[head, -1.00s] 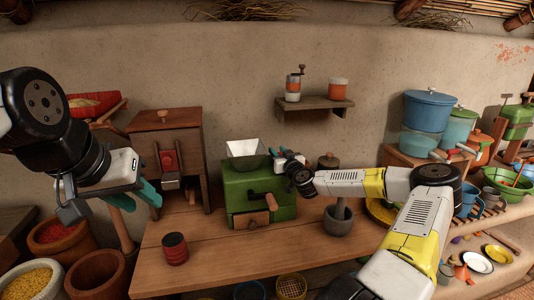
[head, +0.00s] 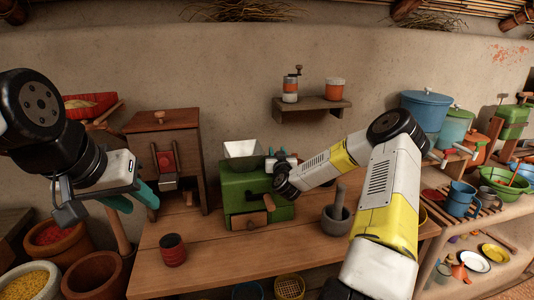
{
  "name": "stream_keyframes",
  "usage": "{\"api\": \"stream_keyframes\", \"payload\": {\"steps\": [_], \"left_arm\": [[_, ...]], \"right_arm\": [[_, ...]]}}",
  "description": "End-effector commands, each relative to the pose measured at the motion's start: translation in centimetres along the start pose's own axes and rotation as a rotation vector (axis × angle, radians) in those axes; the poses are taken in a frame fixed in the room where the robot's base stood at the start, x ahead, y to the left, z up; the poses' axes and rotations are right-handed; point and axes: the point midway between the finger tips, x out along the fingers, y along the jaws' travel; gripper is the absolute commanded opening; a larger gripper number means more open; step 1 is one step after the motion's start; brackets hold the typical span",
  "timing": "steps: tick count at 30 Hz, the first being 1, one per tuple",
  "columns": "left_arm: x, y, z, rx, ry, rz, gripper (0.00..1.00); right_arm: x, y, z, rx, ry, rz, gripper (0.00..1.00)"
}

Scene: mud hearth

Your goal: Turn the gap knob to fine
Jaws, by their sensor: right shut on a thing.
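The green mill (head: 236,184) stands on the wooden table, with a pale hopper on top, a crank with a wooden handle (head: 268,202) on its front and a small wooden drawer (head: 246,221) below. My right gripper (head: 269,164) is at the mill's upper right edge, beside the hopper, shut on the gap knob. The knob itself is hidden behind the gripper and wrist, so its setting cannot be read.
A wooden cabinet (head: 183,135) stands left of the mill. A dark red can (head: 173,250) is at the table's front left, and a stone mortar (head: 335,222) with a pestle is right of the mill, near my right arm. A wall shelf (head: 312,104) hangs above.

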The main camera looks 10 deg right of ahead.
Motion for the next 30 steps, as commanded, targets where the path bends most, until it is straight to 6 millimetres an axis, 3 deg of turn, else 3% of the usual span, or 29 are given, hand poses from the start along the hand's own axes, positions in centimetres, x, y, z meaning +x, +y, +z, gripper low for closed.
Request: {"api": "stream_keyframes", "payload": {"steps": [3, 4, 7, 20, 30], "left_arm": [[0.0, 0.0, 0.0, 0.0, 0.0, 0.0, 0.36], [0.0, 0.0, 0.0, 0.0, 0.0, 0.0, 0.36], [0.0, 0.0, 0.0, 0.0, 0.0, 0.0, 0.36], [0.0, 0.0, 0.0, 0.0, 0.0, 0.0, 0.36], [0.0, 0.0, 0.0, 0.0, 0.0, 0.0, 0.36]], "right_arm": [[0.03, 0.14, 0.1, 0.0, -0.002, 0.002, 0.0], [0.03, 0.15, 0.11, 0.0, -0.002, 0.002, 0.34], [0.03, 0.12, 0.09, 0.0, -0.002, 0.002, 0.53], [0.01, 0.08, 0.12, 0.002, -0.003, -0.014, 0.53], [-0.03, -0.18, 0.33, 0.009, -0.005, -0.164, 0.53]]}}
